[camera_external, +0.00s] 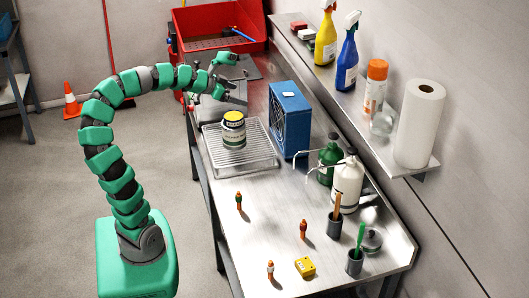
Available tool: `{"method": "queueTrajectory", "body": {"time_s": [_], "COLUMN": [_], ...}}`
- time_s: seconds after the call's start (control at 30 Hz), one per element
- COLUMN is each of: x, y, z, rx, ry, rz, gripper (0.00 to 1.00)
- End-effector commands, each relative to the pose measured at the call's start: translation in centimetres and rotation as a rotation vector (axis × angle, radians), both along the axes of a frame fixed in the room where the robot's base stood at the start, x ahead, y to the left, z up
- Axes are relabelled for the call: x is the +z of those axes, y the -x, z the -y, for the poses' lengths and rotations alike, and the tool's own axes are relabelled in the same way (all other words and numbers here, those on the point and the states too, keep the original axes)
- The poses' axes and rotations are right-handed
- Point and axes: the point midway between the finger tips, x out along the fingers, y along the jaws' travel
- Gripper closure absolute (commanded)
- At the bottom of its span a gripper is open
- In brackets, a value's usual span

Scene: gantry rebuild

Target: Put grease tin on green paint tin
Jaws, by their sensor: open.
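The wire rack (258,162) sits on the steel bench, with a blue box (290,118) close to its right. A red bin (207,22) is at the back. Green (329,160) and white (348,184) bottles with long spouts stand to the right. Small figures and cups stand in front.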

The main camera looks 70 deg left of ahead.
Motion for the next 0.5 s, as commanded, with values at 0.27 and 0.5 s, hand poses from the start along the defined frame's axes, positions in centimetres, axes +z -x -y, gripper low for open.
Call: {"method": "queueTrajectory", "body": {"time_s": [0.27,0.5], "x": [10.1,19.0], "y": [-4.2,-4.3], "z": [10.7,21.4], "rx": [-0.040,-0.083], "ry": [-0.037,-0.023], "rz": [0.083,0.207], "gripper": [0.03,0.03]}}
